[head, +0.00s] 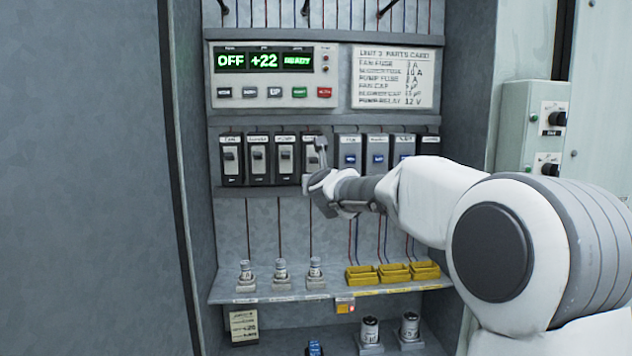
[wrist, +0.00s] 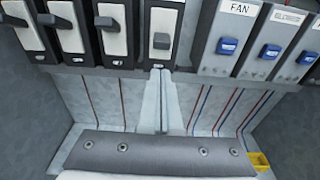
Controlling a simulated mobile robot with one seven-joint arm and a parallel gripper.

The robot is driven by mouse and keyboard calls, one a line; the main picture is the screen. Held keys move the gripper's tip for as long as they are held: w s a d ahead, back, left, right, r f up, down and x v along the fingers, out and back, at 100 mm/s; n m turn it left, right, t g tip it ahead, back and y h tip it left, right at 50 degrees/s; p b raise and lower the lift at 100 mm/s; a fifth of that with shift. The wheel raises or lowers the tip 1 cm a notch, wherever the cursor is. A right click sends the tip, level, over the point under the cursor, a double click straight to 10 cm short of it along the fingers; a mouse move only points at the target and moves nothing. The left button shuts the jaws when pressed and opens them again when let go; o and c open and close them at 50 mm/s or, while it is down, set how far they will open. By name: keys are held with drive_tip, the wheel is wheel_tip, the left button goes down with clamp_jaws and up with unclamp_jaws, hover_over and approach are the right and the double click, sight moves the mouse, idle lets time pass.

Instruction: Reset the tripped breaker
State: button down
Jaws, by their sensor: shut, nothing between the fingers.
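A row of black breakers with white faces (head: 258,157) sits on the upper rail of the cabinet. In the wrist view, the fourth breaker (wrist: 174,20) has its dark lever (wrist: 161,41) lower than the levers of its neighbours, such as the third breaker's lever (wrist: 104,21). My gripper (head: 321,148) is shut and empty, with its fingers pointing up in front of the fourth breaker. In the wrist view, the fingertips (wrist: 160,74) show just below that breaker's lower edge. I cannot tell whether they touch it. In the head view, my gripper partly hides this breaker.
Grey relays with blue buttons (head: 377,157) stand right of the breakers. A display panel (head: 272,75) above reads OFF, +22, READY. Wires run below the rail. A shelf (head: 262,296) holds fuses (head: 281,272) and yellow holders (head: 393,272). Cabinet walls flank both sides.

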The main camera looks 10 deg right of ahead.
drive_tip(key=s+b, duration=0.3)
drive_tip(key=s, duration=0.7)
drive_tip(key=shift+r+b, duration=0.25)
drive_tip(key=shift+b, duration=0.05)
